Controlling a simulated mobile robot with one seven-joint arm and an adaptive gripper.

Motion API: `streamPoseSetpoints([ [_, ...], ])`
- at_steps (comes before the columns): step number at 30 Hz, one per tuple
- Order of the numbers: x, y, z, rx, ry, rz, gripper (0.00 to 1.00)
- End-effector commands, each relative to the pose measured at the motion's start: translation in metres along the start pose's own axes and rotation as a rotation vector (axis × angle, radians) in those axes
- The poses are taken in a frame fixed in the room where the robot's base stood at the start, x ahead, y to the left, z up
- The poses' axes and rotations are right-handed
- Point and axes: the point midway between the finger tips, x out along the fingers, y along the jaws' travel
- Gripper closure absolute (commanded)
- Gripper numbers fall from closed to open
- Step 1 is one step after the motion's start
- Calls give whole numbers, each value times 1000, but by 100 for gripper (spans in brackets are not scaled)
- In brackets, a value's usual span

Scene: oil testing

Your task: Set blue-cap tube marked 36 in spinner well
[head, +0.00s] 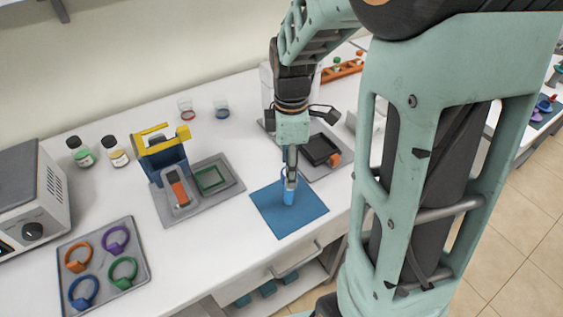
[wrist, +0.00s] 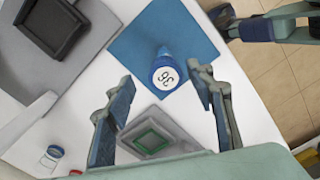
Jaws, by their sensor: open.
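The blue-cap tube (wrist: 166,75) stands on a blue mat (wrist: 120,48), its round white cap label marked 36 facing my wrist camera. In the head view the tube (head: 289,194) is upright on the mat (head: 270,212). My gripper (head: 290,170) points down right over it. In the wrist view my gripper (wrist: 163,92) is open, with one finger on each side of the tube and visible gaps between; it does not hold it. I cannot tell for sure which thing is the spinner, and no well can be made out.
A grey tray with a green square frame (head: 211,178) and a blue stand with a yellow handle (head: 163,155) are left of the mat. A black square dish (head: 320,149) is behind it. A ring tray (head: 133,282) stands front left. Two jars and two small glasses stand farther back.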

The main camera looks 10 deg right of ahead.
Motion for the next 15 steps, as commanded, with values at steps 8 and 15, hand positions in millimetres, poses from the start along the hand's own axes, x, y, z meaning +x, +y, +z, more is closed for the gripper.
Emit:
streamPoseSetpoints([
  [8, 39, -8, -1, 0, -1, -4, 50],
  [15, 49, -7, -1, 1, 0, -1, 50],
])
